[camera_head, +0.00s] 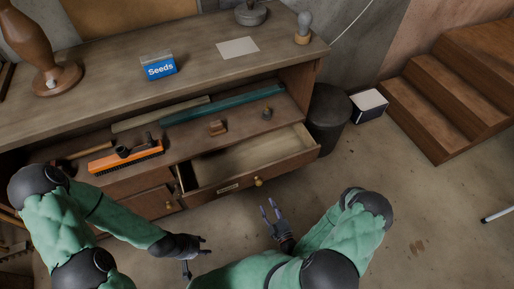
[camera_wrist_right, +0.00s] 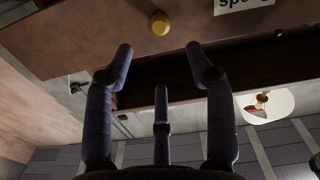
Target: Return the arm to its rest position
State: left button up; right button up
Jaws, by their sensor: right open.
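My right gripper (camera_head: 273,213) is open and empty in the head view, over the floor in front of the open drawer (camera_head: 222,186). It also shows in the right wrist view (camera_wrist_right: 163,65) with its fingers spread and nothing between them. The drawer's round yellow knob (camera_wrist_right: 159,23) is just beyond the fingers there, apart from them. My left gripper (camera_head: 197,253) is low at the left of the right one, in front of the cabinet. Its fingers are spread apart and nothing shows between them.
A wooden cabinet (camera_head: 110,105) bears a blue Seeds box (camera_head: 160,68), a paper sheet (camera_head: 238,47) and a brown turned stand (camera_head: 60,78). An orange brush (camera_head: 126,158) lies on its shelf. A dark bin (camera_head: 328,120) and wooden steps (camera_head: 430,110) stand right. Floor at lower right is mostly clear.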

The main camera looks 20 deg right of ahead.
jog(key=w+a+f+m+g+y, duration=0.1)
jog(key=w+a+f+g+y, duration=0.1)
jog(key=w+a+g+y, duration=0.45)
jog(key=s+a+r+m+g+h, duration=0.1)
jog(key=s+a+r+m+g, duration=0.1)
jog(key=s+r+g, duration=0.3)
jog(key=s+a+r+m+g+h+p, duration=0.1)
jog(key=s+a+r+m+g+h, duration=0.1)
jog(key=s+r+g, duration=0.3)
jog(key=s+a+m+g, duration=0.1)
jog(key=s, duration=0.3)
jog(key=shift+s+r, duration=0.15)
jog(key=shift+s, duration=0.1)
